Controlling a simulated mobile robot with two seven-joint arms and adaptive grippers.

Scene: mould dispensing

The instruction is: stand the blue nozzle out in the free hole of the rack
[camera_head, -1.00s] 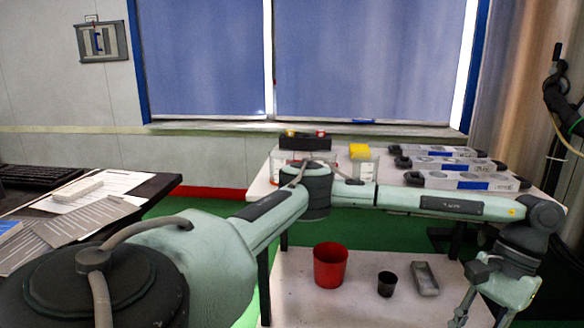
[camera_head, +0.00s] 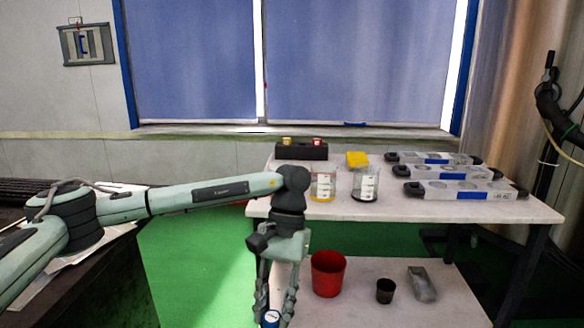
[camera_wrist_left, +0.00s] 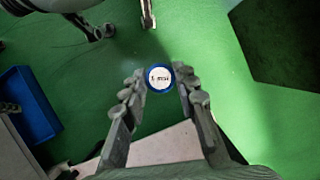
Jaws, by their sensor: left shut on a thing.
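The blue nozzle (camera_head: 270,318) shows as a blue ring with a white, printed round top. My right gripper is not in view.

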